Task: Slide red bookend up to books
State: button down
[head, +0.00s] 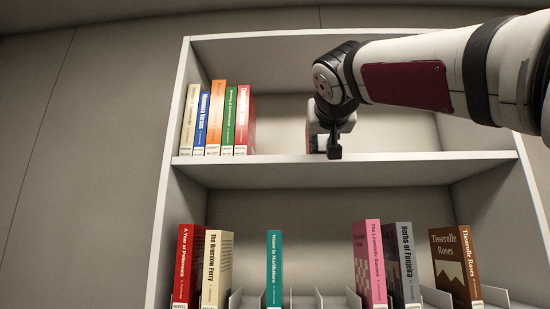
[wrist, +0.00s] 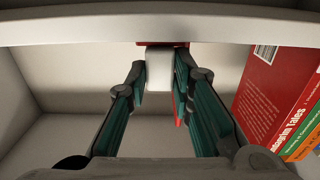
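The red bookend (wrist: 168,45) stands at my gripper's tips in the wrist view. Only a red strip at the top and a narrow red edge lower down show; a white block (wrist: 159,70) in front hides much of it. My gripper (wrist: 160,75) has its fingers apart, one on each side of the white block; contact is unclear. In the head view my gripper (head: 333,148) is over the upper shelf and covers most of the bookend. The row of books stands at the left of that shelf, ending in a red book (head: 244,122); a wide gap separates it from my gripper.
The upper shelf board (head: 400,160) is bare between the books and my gripper and to its right. The lower shelf holds several spaced books, including a teal one (head: 274,268) and a brown one (head: 455,265), with low dividers. Side walls bound the shelf.

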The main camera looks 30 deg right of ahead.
jog(key=w+a+b, duration=0.1)
jog(key=w+a, duration=0.7)
jog(key=a, duration=0.4)
jog(key=shift+b, duration=0.35)
jog(key=shift+w, duration=0.1)
jog(key=c, duration=1.4)
grip_release()
jog(key=v, duration=1.2)
